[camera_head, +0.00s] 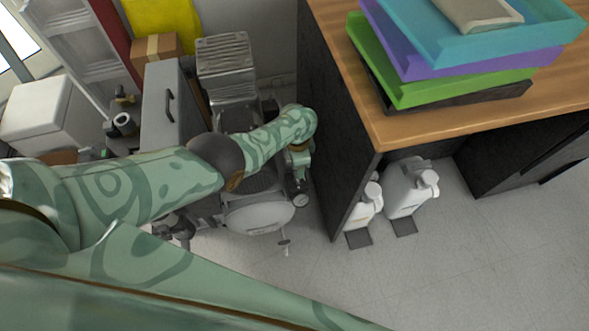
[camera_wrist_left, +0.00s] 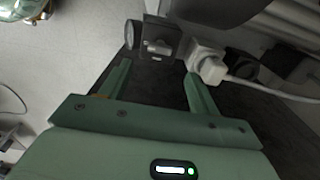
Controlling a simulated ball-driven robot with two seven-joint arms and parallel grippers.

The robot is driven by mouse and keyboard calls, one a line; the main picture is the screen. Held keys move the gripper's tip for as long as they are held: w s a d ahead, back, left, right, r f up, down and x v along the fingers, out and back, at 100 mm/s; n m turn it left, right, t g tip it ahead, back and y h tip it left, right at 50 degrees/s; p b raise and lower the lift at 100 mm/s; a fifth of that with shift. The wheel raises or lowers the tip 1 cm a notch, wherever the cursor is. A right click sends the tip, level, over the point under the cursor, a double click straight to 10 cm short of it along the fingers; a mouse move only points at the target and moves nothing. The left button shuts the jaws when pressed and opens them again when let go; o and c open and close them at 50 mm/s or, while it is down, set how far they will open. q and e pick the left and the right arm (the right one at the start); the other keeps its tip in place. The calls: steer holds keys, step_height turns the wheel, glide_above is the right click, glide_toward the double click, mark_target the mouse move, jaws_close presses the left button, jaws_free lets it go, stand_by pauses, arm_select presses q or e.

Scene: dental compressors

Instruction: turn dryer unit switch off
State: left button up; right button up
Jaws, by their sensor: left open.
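In the left wrist view, a small dark box with a light grey switch-like part on its face (camera_wrist_left: 158,46) sits just beyond my left gripper (camera_wrist_left: 160,80); it looks like the dryer unit switch. The gripper's two green fingers are apart with nothing between them, and the box is ahead of the gap, apart from the fingers as far as I can tell. In the head view my left gripper (camera_head: 299,172) reaches down beside the compressor, mostly hidden by its own arm. The switch cannot be made out there. My right gripper is not in view.
A white plug (camera_wrist_left: 208,66) with a cable is close to the right fingertip in the wrist view. The compressor tank (camera_head: 258,217) stands beside the desk's dark side panel (camera_head: 335,120). White jugs (camera_head: 408,188) stand under the desk. Open floor lies in front.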

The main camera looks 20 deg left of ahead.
arm_select(q)
step_height(320, 180, up, 8)
steer(key=p, duration=0.4)
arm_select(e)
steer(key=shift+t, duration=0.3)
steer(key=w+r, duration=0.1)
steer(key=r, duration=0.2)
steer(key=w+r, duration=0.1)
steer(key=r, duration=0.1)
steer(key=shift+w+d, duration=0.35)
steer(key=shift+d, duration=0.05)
arm_select(q)
steer(key=shift+f, duration=0.15)
steer(key=shift+s, duration=0.1)
